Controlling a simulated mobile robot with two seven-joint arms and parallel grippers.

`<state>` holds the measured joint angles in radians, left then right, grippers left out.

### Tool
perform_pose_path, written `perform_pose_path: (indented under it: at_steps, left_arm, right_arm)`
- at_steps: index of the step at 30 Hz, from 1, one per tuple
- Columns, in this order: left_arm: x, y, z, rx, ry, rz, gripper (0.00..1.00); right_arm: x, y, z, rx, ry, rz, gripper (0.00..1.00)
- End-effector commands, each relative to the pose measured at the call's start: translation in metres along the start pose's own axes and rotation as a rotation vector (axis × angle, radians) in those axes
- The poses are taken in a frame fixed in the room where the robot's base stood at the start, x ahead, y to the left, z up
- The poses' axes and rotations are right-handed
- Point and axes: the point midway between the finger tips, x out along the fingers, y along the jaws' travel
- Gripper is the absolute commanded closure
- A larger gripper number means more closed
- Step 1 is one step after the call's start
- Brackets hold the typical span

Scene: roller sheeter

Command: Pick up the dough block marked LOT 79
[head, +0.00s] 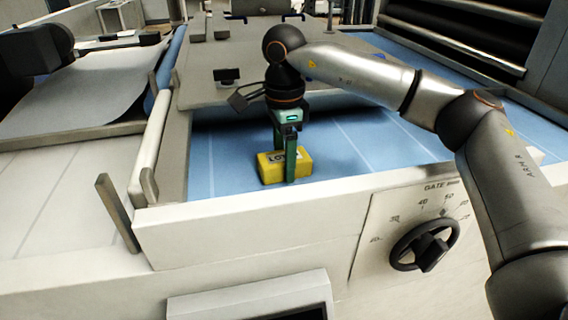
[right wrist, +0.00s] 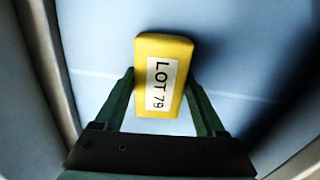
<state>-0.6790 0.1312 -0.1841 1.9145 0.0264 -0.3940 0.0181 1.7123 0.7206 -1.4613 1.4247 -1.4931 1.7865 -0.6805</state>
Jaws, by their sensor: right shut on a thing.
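The yellow dough block (head: 270,168) is on or just above the blue belt, near the front wall of the machine; I cannot tell if it touches the belt. In the right wrist view the block (right wrist: 178,55) has a white label that reads LOT 79. My right gripper (head: 285,162) points down, with its green fingers on either side of the block, shut on it. The fingers hide part of the block in the head view. My left gripper is not in view.
A pale front wall (head: 240,215) borders the blue belt (head: 345,150). A grey cover (head: 215,95) lies behind the block. A black gate dial (head: 425,245) sits on the front panel at right. An upright bar (head: 117,212) stands at left. Belt to the right is clear.

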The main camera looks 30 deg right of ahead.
Motion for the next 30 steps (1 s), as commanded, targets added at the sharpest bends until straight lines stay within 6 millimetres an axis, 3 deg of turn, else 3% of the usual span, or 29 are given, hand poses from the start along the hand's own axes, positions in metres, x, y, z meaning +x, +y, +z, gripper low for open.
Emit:
perform_pose_path:
  at_steps: [2, 17, 25, 30]
  left_arm:
    - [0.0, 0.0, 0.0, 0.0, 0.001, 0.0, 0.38]
    - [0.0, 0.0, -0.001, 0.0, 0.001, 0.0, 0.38]
    - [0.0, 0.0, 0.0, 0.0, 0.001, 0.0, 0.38]
    - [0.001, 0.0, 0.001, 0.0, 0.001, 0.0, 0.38]
  right_arm:
    - [0.0, 0.0, 0.0, 0.0, 0.0, 0.0, 0.45]
    - [-0.001, 0.0, 0.0, 0.0, 0.0, -0.001, 1.0]
    - [-0.003, 0.0, 0.0, 0.0, -0.001, -0.002, 1.0]
    - [-0.014, -0.001, 0.001, -0.001, -0.002, -0.004, 1.0]
